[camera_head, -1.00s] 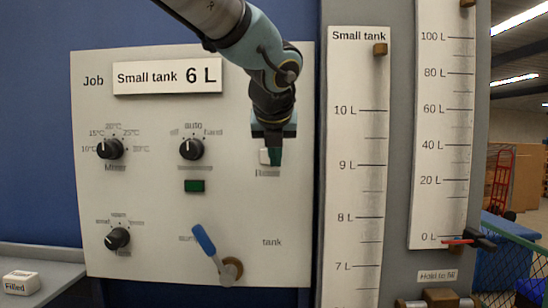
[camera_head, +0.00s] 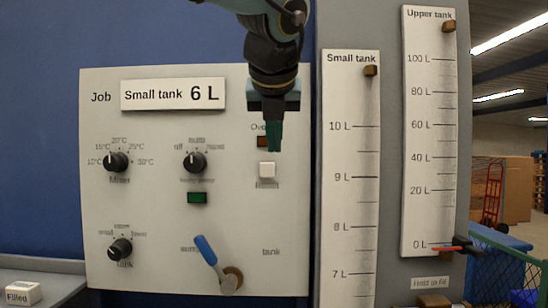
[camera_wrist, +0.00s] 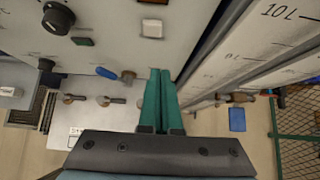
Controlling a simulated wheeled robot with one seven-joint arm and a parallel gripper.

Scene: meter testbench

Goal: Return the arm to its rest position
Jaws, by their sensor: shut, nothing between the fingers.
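My gripper (camera_head: 274,137) has green fingers that are shut with nothing between them. In the head view it hangs in front of the upper right of the white control panel (camera_head: 140,255), just above a white push button (camera_head: 267,169). In the wrist view the shut fingers (camera_wrist: 158,100) point at the panel's lower edge, and the white button (camera_wrist: 152,28) shows apart from them. The arm comes down from the top of the head view. A small brown-red lamp beside the fingers is partly hidden by them.
The panel carries dark knobs (camera_head: 116,162), a green lamp (camera_head: 196,198) and a blue-handled lever (camera_head: 206,250). To the right stand the small tank scale (camera_head: 350,200) and the upper tank scale (camera_head: 427,150). A white "Filled" block (camera_head: 23,292) lies on a ledge at lower left.

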